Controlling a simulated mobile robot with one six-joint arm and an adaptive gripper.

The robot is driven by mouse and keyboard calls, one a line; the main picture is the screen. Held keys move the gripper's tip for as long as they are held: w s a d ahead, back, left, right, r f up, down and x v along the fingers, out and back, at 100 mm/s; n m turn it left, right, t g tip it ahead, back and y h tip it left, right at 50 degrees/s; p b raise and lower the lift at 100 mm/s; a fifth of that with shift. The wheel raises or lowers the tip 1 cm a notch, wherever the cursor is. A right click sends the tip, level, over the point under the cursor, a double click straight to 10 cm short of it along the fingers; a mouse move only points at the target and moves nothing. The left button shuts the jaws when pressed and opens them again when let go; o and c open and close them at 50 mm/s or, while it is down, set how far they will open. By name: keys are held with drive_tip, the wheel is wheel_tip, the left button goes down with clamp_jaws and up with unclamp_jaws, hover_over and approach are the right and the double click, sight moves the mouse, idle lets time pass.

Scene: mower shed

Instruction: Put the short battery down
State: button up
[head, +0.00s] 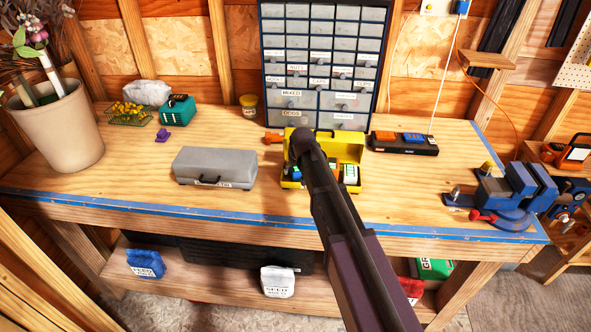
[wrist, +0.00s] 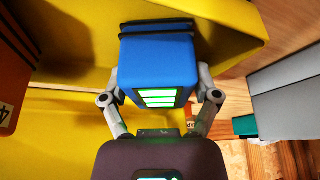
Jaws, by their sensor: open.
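A blue battery (wrist: 158,70) with lit green bars and dark bands at its far end sits between my fingers in the wrist view. It is at the yellow box (wrist: 65,110); whether it rests on the floor of the box cannot be told. My gripper (wrist: 160,97) is open, one finger on each side of the battery. In the head view my arm reaches over the yellow box (head: 349,140) and hides my gripper and part of the box. A battery with green marks (head: 349,174) shows inside the box, right of my arm. Which battery is the short one is unclear.
A grey toolbox (head: 215,167) stands left of the yellow box. A black charger (head: 404,146) with orange and blue packs stands to the right. A drawer cabinet (head: 322,60) is behind, and a blue vise (head: 510,190) at the right end. The front bench strip is mostly clear.

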drive_tip(key=p+v, duration=1.1)
drive_tip(key=v, duration=0.1)
drive_tip(key=shift+r, duration=0.2)
idle(0.5)
drive_tip(key=shift+w, duration=0.1)
idle(0.7)
drive_tip(key=s+d+f+m+g+h, duration=0.1)
drive_tip(key=s+d+m+g, duration=0.3)
drive_tip(key=s+d, duration=1.7)
drive_tip(key=shift+s+d+f+h, duration=0.25)
drive_tip(key=shift+s+d+h, duration=0.05)
drive_tip(key=shift+s, duration=0.05)
wheel_tip(320, 180, down, 5)
drive_tip(key=b, duration=0.4)
drive_tip(key=shift+f+b, duration=0.1)
drive_tip(key=shift+b, duration=0.3)
